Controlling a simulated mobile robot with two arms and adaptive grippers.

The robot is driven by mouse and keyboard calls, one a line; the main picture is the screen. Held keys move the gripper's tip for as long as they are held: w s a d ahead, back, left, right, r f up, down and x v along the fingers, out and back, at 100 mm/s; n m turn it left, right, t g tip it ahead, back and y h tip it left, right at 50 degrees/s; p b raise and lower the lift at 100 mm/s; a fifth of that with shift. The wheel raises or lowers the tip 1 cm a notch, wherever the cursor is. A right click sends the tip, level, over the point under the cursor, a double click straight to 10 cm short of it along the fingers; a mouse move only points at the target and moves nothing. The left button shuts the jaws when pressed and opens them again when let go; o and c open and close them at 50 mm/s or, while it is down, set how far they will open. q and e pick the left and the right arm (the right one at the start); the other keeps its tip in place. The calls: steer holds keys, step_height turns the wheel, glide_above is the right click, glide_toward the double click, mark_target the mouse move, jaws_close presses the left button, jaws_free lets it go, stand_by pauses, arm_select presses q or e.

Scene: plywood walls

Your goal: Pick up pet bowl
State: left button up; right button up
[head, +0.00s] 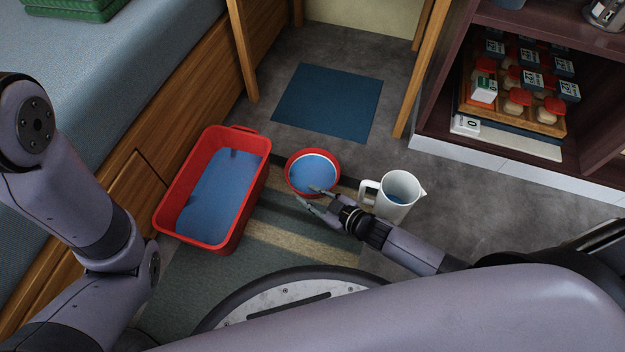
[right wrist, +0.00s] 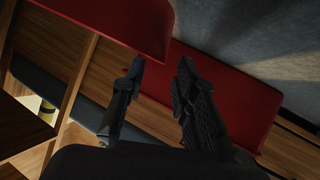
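The pet bowl (head: 313,170) is a round red bowl with a white inner edge and blue inside, upright on the floor in the middle of the head view. My right gripper (head: 307,194) is at the bowl's near edge, with one finger overlapping the rim in the picture. Whether it touches the bowl I cannot tell. In the right wrist view the two fingers of my right gripper (right wrist: 162,63) are apart with nothing visible between them. A red surface close above them, likely the bowl (right wrist: 110,20), shows there. My left arm shows at the left of the head view, but its gripper does not.
A red tub (head: 257,165) with blue inside stands left of the bowl, beside the wooden bed base (head: 140,200). A white pitcher (head: 398,196) stands close to the right of my right gripper. A blue mat (head: 330,100) lies beyond. A dark shelf (head: 440,115) is at right.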

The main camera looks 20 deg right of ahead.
mark_target(297, 189)
steer(key=b+x, duration=0.4)
steer(key=shift+w+a+f, duration=0.1)
steer(key=shift+w+a, duration=0.05)
steer(key=shift+a, duration=0.1)
steer(key=shift+w+a, duration=0.2)
steer(key=shift+w, duration=0.1)
steer(key=shift+c, duration=0.4)
jaws_close()
steer(key=shift+w, duration=0.1)
